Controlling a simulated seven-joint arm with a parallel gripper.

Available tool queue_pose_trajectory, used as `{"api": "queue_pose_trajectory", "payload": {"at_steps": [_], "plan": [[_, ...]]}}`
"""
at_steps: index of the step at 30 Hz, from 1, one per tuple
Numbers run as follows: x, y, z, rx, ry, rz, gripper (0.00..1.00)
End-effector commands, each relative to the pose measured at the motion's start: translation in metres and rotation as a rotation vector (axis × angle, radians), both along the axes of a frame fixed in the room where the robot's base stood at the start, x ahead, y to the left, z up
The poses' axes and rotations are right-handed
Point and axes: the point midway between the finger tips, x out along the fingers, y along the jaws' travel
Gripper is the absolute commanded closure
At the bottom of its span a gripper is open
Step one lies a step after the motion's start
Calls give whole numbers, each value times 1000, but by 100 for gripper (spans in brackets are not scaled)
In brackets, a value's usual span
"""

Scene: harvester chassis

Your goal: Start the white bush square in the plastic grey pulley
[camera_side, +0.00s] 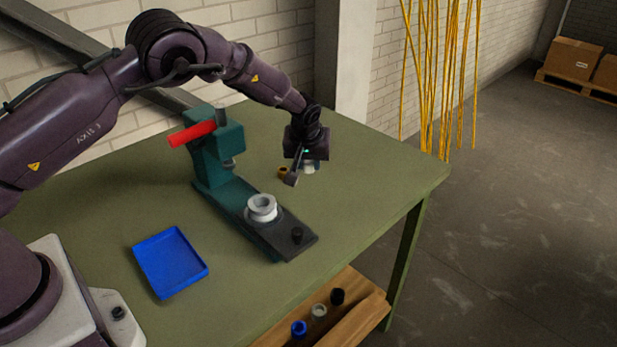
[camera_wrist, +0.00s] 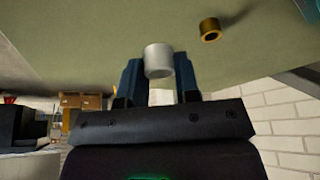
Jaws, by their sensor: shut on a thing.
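My gripper (camera_side: 301,168) is over the table to the right of the teal press. The bush shows partly behind a finger in the side view (camera_side: 310,167). The grey pulley (camera_side: 262,209) sits on the press base, bore facing up, left of and nearer the side camera than my gripper. The bush and pulley are apart. I cannot tell the bush's exact height above the table.
The press (camera_side: 215,150) has a red handle (camera_side: 192,133) and a ram. A brass bush (camera_side: 283,172) stands on the table close to my gripper; it also shows in the wrist view (camera_wrist: 210,29). A blue tray (camera_side: 170,263) lies at front left. A wooden shelf below holds several bushes.

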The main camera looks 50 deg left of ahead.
Motion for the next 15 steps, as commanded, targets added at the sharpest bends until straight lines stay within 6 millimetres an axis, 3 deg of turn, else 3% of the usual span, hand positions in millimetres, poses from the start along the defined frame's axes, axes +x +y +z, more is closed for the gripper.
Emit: {"api": "queue_pose_trajectory", "payload": {"at_steps": [7, 10, 15], "plan": [[3, -19, 42, 1, -24, -32, 92], [-18, -28, 56, 12, -12, -42, 92], [-65, -28, 62, 17, -2, -16, 92]]}}
